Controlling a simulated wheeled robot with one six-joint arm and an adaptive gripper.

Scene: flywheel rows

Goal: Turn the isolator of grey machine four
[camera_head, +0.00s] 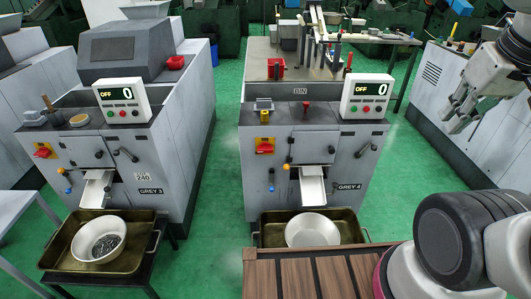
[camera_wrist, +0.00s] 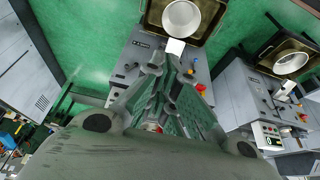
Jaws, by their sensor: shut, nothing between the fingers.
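The machine labelled GREY 4 (camera_head: 303,165) stands in the middle of the head view, with its front towards me. Its isolator, a red handle on a yellow plate (camera_head: 265,146), is on the upper left of the front panel. A red and yellow part, probably the isolator (camera_wrist: 201,88), shows just right of the fingers in the wrist view, where the machine appears upside down. My gripper (camera_head: 456,122) is raised at the right of the head view, apart from the machine and right of it. Its fingers (camera_wrist: 172,72) are together and empty in the wrist view.
Machine GREY 3 (camera_head: 125,165) stands to the left with a similar red isolator (camera_head: 43,151). A white bowl (camera_head: 312,231) sits in a brass tray (camera_head: 370,229) before GREY 4. Green floor (camera_head: 218,190) is free between the machines. Another grey cabinet (camera_head: 435,95) stands right.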

